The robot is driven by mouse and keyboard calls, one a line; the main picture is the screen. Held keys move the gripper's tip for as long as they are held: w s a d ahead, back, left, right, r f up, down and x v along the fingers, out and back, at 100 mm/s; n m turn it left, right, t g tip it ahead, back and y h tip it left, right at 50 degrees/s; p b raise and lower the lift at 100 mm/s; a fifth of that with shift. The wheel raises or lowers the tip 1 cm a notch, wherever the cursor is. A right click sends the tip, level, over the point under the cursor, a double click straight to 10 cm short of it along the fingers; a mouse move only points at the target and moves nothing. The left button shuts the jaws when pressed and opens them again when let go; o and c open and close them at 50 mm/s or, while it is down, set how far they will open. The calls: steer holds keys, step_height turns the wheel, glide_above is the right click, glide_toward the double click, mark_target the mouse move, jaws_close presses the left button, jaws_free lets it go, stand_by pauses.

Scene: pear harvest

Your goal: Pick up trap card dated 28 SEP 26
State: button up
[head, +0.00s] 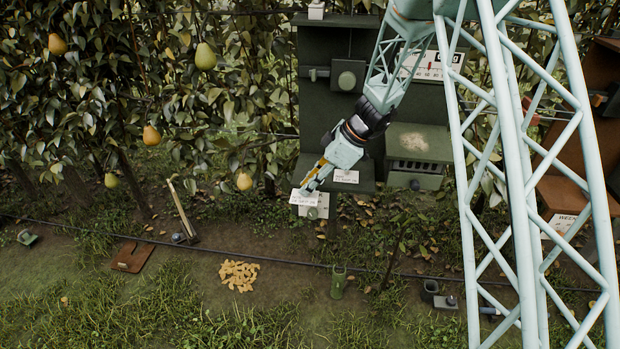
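A small white card (303,198) with print too small to read shows at the front left corner of a dark green shelf (365,186). My gripper (309,186) points down and left, with its fingertips at the upper edge of this card. I cannot tell whether the fingers are closed on it or only touch or overlap it. A second white card (346,176) lies on the shelf to the right of my gripper. No date can be read on either card. My gripper hides part of the shelf between the cards.
A green box with a slotted front (416,167) stands to the right, and a brown wooden unit (566,190) at far right. My lattice structure blocks much of the right side. Pears (205,57) hang at left. Yellow pieces (239,275) and a green cup (338,282) are on the ground.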

mark_target(299, 199)
steer(key=shift+s+a, duration=0.2)
steer(key=shift+s, duration=1.45)
